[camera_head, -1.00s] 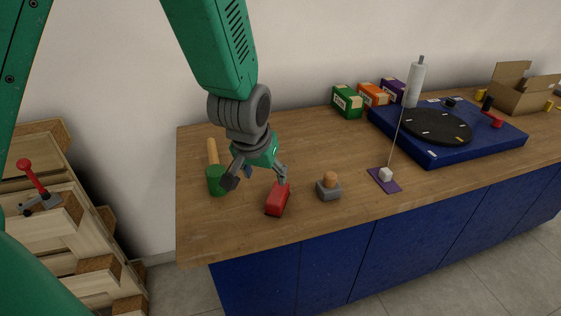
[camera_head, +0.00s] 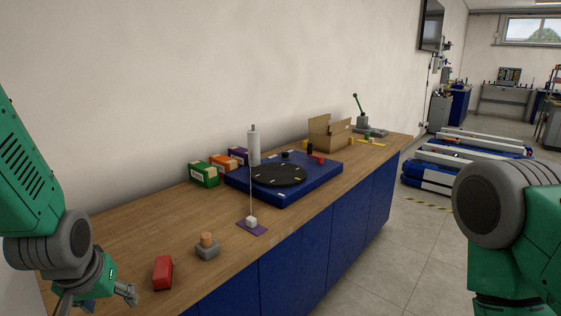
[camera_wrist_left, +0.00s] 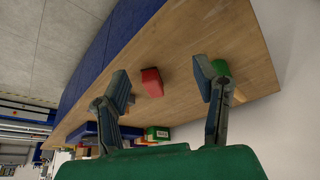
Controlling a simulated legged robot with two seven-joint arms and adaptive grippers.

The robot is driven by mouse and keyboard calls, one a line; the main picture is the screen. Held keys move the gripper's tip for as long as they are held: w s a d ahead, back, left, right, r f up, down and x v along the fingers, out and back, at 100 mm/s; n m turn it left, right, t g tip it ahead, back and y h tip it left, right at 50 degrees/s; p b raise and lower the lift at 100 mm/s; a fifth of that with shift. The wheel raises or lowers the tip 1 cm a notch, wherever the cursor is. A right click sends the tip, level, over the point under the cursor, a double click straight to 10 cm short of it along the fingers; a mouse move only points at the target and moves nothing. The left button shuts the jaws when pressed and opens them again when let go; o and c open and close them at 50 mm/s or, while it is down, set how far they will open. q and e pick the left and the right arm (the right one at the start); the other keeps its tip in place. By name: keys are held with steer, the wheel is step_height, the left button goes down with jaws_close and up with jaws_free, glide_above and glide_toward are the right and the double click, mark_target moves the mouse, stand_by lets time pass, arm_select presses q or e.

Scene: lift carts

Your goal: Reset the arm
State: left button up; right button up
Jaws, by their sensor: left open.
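My left gripper (camera_head: 97,300) is at the lower left of the head view, above the near end of the wooden workbench (camera_head: 130,232). In the left wrist view its two fingers (camera_wrist_left: 168,88) are spread apart with nothing held between them. A red block (camera_head: 162,272) lies on the bench to the right of the gripper; it also shows between the fingers in the left wrist view (camera_wrist_left: 152,82), apart from them. My right arm shows at the right edge of the head view, but its gripper is out of frame.
On the bench stand a grey block with an orange knob (camera_head: 207,246), a purple pad (camera_head: 252,229) with a white cube, green box (camera_head: 204,174), blue turntable base (camera_head: 318,177) and open carton (camera_head: 330,134). Blue-white lift carts (camera_head: 430,172) stand on the floor beyond.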

arm_select(q)
steer(key=s+d+f+m+g+b, duration=0.1)
steer(key=s+f+b, duration=0.1)
steer(key=s+f, duration=1)
steer(key=s+d+f+m+g+h+b, duration=0.1)
steer(key=s+f+m+g+b, duration=0.1)
steer(key=s+f, duration=1)
step_height(320, 180, down, 5)
steer(key=shift+s+d+r+m+g, duration=0.2)
steer(key=shift+s+d+m+g, duration=0.1)
steer(key=shift+s, duration=0.1)
arm_select(e)
step_height(320, 180, down, 4)
steer(key=shift+s+r, duration=0.1)
steer(key=shift+s, duration=0.05)
arm_select(q)
steer(key=shift+w, duration=0.1)
steer(key=shift+o, duration=0.4)
arm_select(e)
steer(key=shift+s, duration=0.1)
